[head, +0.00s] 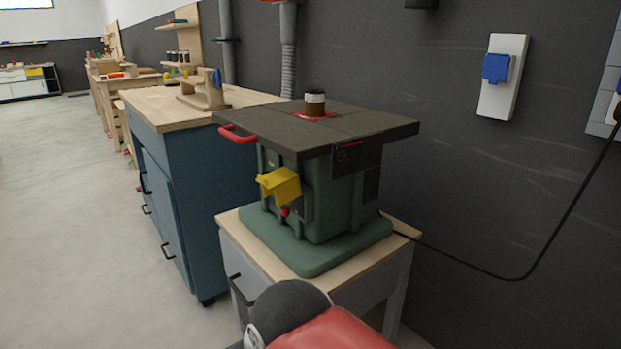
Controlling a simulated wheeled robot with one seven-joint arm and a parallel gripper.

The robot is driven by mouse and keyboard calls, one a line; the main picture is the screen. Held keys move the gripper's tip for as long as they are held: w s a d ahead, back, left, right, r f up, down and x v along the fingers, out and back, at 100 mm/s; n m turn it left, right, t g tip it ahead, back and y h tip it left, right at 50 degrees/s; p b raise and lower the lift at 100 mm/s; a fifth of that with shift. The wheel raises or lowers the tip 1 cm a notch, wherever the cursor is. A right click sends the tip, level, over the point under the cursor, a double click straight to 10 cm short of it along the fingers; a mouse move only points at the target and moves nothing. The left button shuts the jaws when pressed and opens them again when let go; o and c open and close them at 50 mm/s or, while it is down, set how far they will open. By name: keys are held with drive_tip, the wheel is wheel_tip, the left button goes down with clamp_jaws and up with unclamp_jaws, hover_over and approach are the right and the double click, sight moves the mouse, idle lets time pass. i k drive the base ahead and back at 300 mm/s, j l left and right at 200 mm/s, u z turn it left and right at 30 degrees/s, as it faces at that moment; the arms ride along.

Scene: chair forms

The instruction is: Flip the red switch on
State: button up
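A green machine (318,195) with a dark flat top (290,128) stands on a small wooden-topped stand. On its front is a yellow box-like cover (281,185) that sticks out. A small red part (285,212), which looks like the red switch, shows just below the cover. Most of it is hidden or too small, so I cannot tell its position. My gripper is not in view. Only a red and dark part of my arm shows at the bottom, in front of the stand.
The stand (232,228) has a dark handle on its front. A blue cabinet (205,180) with a wooden top is close on the left. A black cable (480,271) runs from the machine up the wall at right. Open floor (65,220) lies at left.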

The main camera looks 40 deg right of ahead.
sight(285, 212)
drive_tip(key=k+z, duration=0.35)
drive_tip(key=k+l+z, duration=0.1)
drive_tip(key=z, duration=0.25)
drive_tip(key=k+l+z, duration=0.15)
drive_tip(key=z, duration=0.2)
drive_tip(key=k+l, duration=0.05)
